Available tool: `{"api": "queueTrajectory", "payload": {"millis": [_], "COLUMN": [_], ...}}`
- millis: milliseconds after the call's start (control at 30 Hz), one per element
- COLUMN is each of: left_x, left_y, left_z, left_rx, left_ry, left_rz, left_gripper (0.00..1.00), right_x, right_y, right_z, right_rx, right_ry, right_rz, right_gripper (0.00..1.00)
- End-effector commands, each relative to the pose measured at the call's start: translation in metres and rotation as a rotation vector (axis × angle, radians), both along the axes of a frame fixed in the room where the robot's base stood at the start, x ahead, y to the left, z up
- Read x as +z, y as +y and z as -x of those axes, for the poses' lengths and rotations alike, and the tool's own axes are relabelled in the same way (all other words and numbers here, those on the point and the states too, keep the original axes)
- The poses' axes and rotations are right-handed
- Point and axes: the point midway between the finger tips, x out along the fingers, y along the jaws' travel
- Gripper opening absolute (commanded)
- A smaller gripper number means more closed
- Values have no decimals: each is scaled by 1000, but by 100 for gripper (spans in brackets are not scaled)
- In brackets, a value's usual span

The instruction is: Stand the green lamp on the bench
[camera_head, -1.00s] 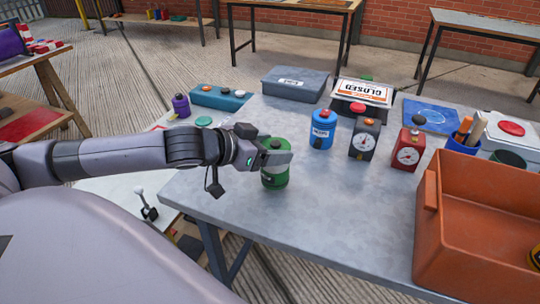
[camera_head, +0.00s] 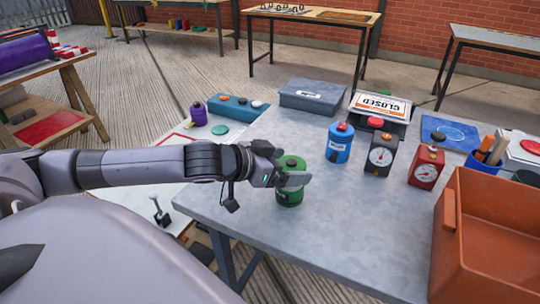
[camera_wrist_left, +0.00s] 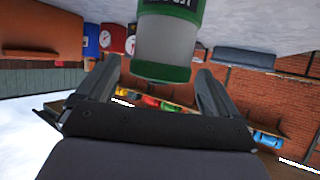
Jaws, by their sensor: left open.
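The green lamp (camera_head: 290,194), a small green cylinder, stands upright near the left front edge of the grey bench (camera_head: 310,235). My left gripper (camera_head: 293,180) reaches it from the left at its upper body. In the left wrist view, which is upside down, the lamp (camera_wrist_left: 165,45) shows a pale band and a green end, just ahead of and between the spread fingers of the left gripper (camera_wrist_left: 158,88). The gripper is open; contact with the lamp cannot be told. The head view hides part of the lamp behind the finger. My right gripper is not in view.
A blue canister (camera_head: 339,145), a dark gauge box (camera_head: 379,158) and a red gauge box (camera_head: 426,168) stand behind the lamp. An orange crate (camera_head: 480,255) fills the bench's right side. A grey box (camera_head: 313,96) stands at the back. The middle front is clear.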

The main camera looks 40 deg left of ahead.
Motion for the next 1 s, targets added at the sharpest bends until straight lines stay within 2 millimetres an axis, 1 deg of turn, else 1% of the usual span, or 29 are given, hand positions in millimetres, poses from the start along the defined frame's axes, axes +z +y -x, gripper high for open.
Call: {"api": "queueTrajectory", "payload": {"millis": [267,467,500,633,867,1000], "left_x": [4,11,15,17,22,24], "left_y": [8,7,8,10,13,15], "left_z": [15,28,28,33,41,46], "left_rx": [7,-4,0,2,3,2], "left_ry": [3,6,5,4,2,4], "left_rz": [-6,-6,0,1,1,1], "left_gripper": [94,94,94,94,94,94], "right_x": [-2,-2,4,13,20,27], "right_y": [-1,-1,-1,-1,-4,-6], "right_z": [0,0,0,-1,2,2], "right_rx": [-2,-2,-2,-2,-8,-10], "right_ry": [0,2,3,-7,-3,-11], "right_rz": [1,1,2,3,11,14], "right_gripper": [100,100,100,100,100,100]}}
